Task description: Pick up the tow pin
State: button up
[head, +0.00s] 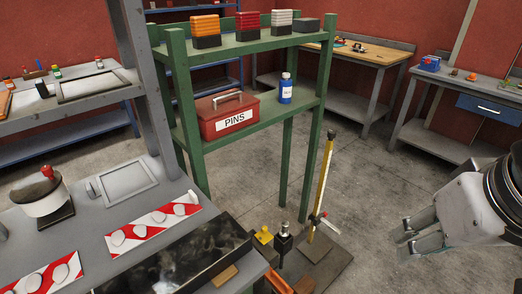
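I cannot make out a tow pin for certain. A red metal box labelled "PINS" (228,113) stands on the middle shelf of the green rack, its lid shut and its handle on top; its inside is hidden. My gripper (402,243) is at the right, over the concrete floor and well apart from the box and rack. Its two fingers are spread and nothing shows between them.
The green rack (187,100) also holds a blue bottle (286,89). A yellow upright post (322,185) stands on a dark base between rack and gripper. A grey bench (85,220) fills the lower left. Workbenches stand behind; the floor (375,200) is partly clear.

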aim_at(284, 233)
jog(key=l+u, duration=0.1)
jog(key=u, duration=0.2)
jog(key=l+u, duration=0.1)
jog(key=l, duration=0.2)
jog(key=i+l+u, duration=0.1)
jog(key=l, duration=0.2)
jog(key=k, duration=1)
jog(key=i+l+u, duration=0.35)
jog(key=i, duration=0.4)
jog(key=i+l+u, duration=0.35)
jog(key=i+l, duration=0.25)
jog(key=i+l+u, duration=0.1)
jog(key=l, duration=0.15)
jog(key=i+l+u, duration=0.1)
jog(key=l, duration=0.15)
